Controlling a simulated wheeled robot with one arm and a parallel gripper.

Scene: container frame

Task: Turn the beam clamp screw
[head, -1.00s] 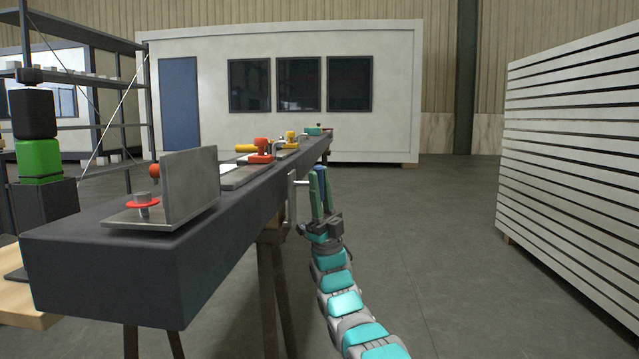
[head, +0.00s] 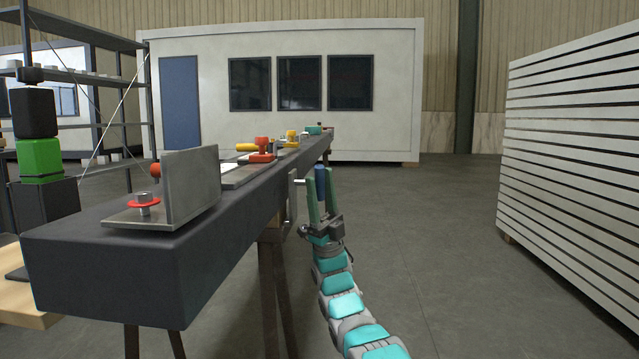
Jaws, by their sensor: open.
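The grey beam clamp (head: 291,196) sits on the right side of the long dark beam (head: 110,265), in the head view. A thin grey screw bar sticks out from it to the right. A blue piece (head: 321,182), which looks like the screw's handle, stands upright at the end of that bar. My gripper (head: 321,184) has two green fingers pointing up, open, one on each side of the blue piece. I cannot tell whether the fingers touch it. The left finger hides where the bar meets the blue piece.
On the beam are a grey angle plate (head: 190,188), a red ring with a bolt (head: 144,203), a red-orange tool (head: 262,150) and a yellow one (head: 292,137). Trestle legs (head: 275,270) stand below. Stacked white panels (head: 570,140) are at right. The floor between is clear.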

